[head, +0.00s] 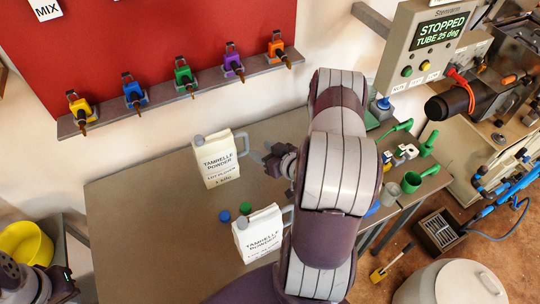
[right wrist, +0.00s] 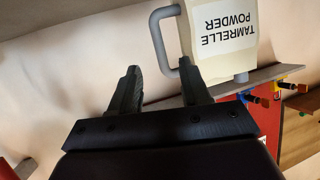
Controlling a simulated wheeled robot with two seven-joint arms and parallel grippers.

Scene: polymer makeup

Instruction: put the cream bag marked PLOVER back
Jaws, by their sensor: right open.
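Two cream bags labelled TAMRELLE POWDER, with grey spouts and handles, stand on the brown table in the head view. The far bag (head: 215,163) is upright near the back; the near bag (head: 258,236) is closer to me. The small lot print is too small to read surely, so I cannot tell which is PLOVER. My right gripper (head: 267,160) is open just right of the far bag's handle. In the right wrist view, a bag (right wrist: 220,45) shows upside down, its handle in front of the open fingers (right wrist: 160,80); contact is unclear. My left gripper (head: 50,287) shows partly at lower left.
Blue and green caps (head: 225,215) lie between the bags. Green scoops (head: 412,182) and small items crowd the table's right end. A shelf (head: 160,97) of coloured valves crosses the red panel. The table's left part (head: 130,220) is clear.

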